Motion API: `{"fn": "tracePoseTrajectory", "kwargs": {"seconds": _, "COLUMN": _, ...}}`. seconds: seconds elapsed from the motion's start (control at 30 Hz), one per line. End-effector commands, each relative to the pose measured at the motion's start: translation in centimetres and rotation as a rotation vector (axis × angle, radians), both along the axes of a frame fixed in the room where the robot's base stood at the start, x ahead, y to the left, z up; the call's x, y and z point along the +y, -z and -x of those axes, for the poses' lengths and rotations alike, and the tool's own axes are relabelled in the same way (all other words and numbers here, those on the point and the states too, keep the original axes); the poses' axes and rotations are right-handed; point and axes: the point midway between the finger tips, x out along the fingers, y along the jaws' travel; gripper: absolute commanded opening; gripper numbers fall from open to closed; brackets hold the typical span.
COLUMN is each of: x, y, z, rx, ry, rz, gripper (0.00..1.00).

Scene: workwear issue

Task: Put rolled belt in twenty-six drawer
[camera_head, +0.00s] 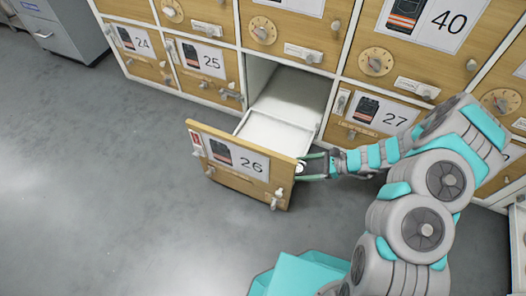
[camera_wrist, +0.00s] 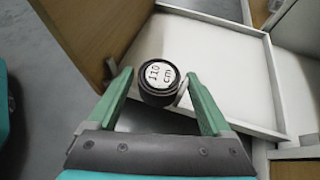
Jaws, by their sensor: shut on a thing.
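The rolled belt (camera_wrist: 158,82) is a dark roll with a white round label reading "110 cm" in the wrist view. My gripper (camera_wrist: 158,88) is shut on it, one green finger on each side. In the head view my gripper (camera_head: 303,168) is at the right end of the open drawer's front, where only a small part of the belt shows. The twenty-six drawer (camera_head: 240,165) is pulled out, with a wooden front and white inside. In the wrist view its white interior (camera_wrist: 215,65) looks empty. The belt overlaps the drawer's near corner; its height above the floor of it is unclear.
Drawers 24 (camera_head: 137,44), 25 (camera_head: 210,62), 27 (camera_head: 385,117) and 40 (camera_head: 435,25) are shut around the open one, with knobs and handles sticking out. A grey cabinet (camera_head: 62,30) stands at the upper left. The grey floor (camera_head: 110,190) in front is clear.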

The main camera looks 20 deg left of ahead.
Motion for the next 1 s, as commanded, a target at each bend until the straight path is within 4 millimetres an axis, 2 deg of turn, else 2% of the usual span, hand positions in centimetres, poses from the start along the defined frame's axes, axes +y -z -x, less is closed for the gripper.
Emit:
{"fn": "tracePoseTrajectory", "kwargs": {"seconds": 0.17, "x": 1.0, "y": 0.5, "z": -1.6, "rx": -0.003, "ry": 0.058, "rz": 0.004, "gripper": 0.21}}
{"fn": "tracePoseTrajectory", "kwargs": {"seconds": 0.6, "x": 8.1, "y": 1.5, "z": -9.0, "rx": -0.008, "ry": 0.053, "rz": 0.001, "gripper": 0.21}}
{"fn": "tracePoseTrajectory", "kwargs": {"seconds": 0.77, "x": 10.2, "y": 1.7, "z": -11.4, "rx": -0.009, "ry": 0.056, "rz": 0.003, "gripper": 0.21}}
{"fn": "tracePoseTrajectory", "kwargs": {"seconds": 1.0, "x": 11.3, "y": 2.1, "z": -12.5, "rx": -0.002, "ry": 0.058, "rz": 0.000, "gripper": 0.21}}
